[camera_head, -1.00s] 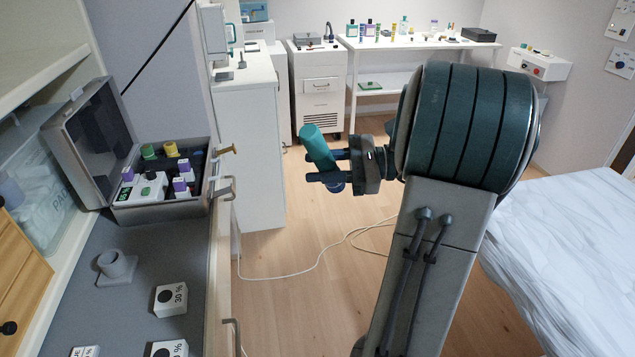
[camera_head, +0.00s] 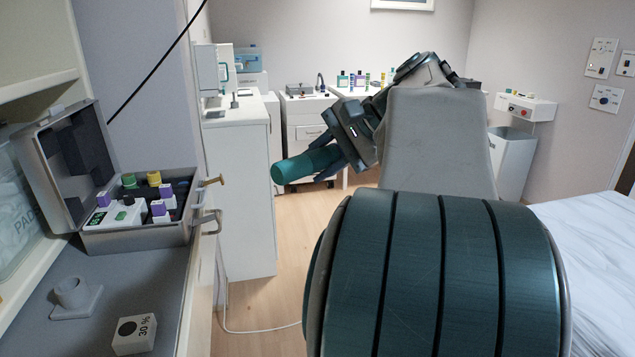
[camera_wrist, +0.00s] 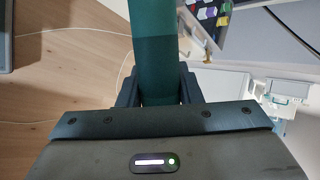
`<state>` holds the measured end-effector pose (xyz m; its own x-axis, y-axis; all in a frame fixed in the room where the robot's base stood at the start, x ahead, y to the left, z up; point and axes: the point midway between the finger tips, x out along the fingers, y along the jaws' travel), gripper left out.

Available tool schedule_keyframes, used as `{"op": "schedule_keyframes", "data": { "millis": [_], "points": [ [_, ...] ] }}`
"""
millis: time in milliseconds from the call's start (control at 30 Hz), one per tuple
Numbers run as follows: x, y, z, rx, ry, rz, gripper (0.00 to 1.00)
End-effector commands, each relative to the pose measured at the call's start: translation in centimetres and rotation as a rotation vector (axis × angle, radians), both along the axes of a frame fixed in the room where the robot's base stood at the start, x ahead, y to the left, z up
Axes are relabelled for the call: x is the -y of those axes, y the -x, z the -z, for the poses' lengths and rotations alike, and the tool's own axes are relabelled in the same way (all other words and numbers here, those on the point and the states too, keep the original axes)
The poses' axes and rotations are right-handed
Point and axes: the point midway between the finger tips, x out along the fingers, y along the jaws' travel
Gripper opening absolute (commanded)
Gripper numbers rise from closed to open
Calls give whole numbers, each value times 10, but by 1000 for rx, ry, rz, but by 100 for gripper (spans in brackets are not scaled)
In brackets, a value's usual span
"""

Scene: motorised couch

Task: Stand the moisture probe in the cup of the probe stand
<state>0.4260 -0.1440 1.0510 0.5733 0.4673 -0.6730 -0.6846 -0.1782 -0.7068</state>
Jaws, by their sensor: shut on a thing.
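The moisture probe, seen as a teal cylinder (camera_head: 300,166), is held between the fingers of my gripper (camera_head: 335,168). It points left and slightly down, nearly level, in the air in front of the white cabinet. In the wrist view the teal cylinder (camera_wrist: 155,50) runs up from between the two dark fingers (camera_wrist: 157,90). The probe stand (camera_head: 75,295) is a small grey piece with a round cup on a flat base. It stands on the grey counter at lower left, well to the left of and nearer than my gripper. The cup looks empty.
An open grey case (camera_head: 140,236) with several vials and a white device stands on the counter behind the stand. A white block marked 30 % (camera_head: 134,334) lies nearby. A brass hook (camera_head: 212,182) and a handle (camera_head: 206,222) jut from the counter's edge. A bed (camera_head: 590,235) is at right.

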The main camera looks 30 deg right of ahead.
Motion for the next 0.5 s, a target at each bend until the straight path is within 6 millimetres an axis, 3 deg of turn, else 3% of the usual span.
{"op": "schedule_keyframes", "data": {
  "millis": [500],
  "points": [
    [-2, 0, -9, 205, 716, -3, 7]
  ]
}}
